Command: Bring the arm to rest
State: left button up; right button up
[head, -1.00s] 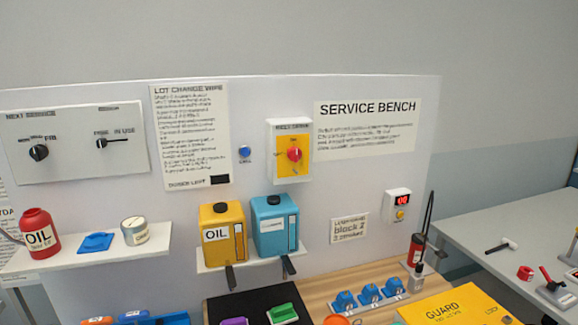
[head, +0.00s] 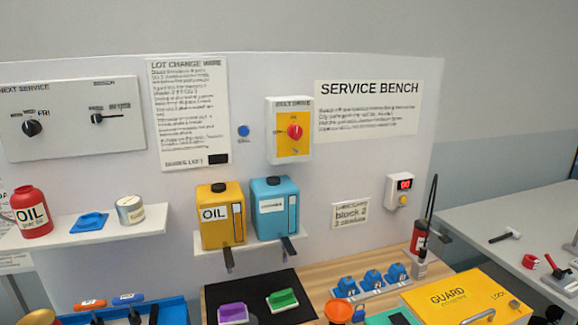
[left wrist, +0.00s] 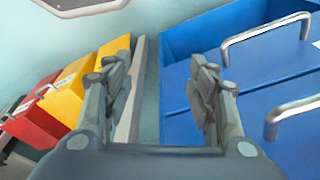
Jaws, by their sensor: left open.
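My left gripper (left wrist: 160,95) shows in the left wrist view with its two fingers apart and nothing between them. It points down past a blue drawer cabinet (left wrist: 185,85) with metal bar handles on the right. Yellow and red bins (left wrist: 88,95) stand on the left of it. A pale upright strip lies behind the gap between the fingers. Neither gripper shows in the head view, and no arm of mine can be made out there.
In the head view a bench holds a yellow guard box (head: 460,297), blue clamps (head: 372,280), and purple and green blocks (head: 282,299) on a black mat. A shelf (head: 90,238) carries an oil bottle (head: 31,212). A grey table (head: 500,215) stands at right.

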pick_arm(q)
jog(key=s+a+f+g+b, duration=0.1)
jog(key=s+f+b, duration=0.3)
jog(key=s+f, duration=1.1)
notch_tip(320, 180, down, 2)
jog(key=shift+a+f, duration=0.1)
jog(key=shift+a, duration=0.8)
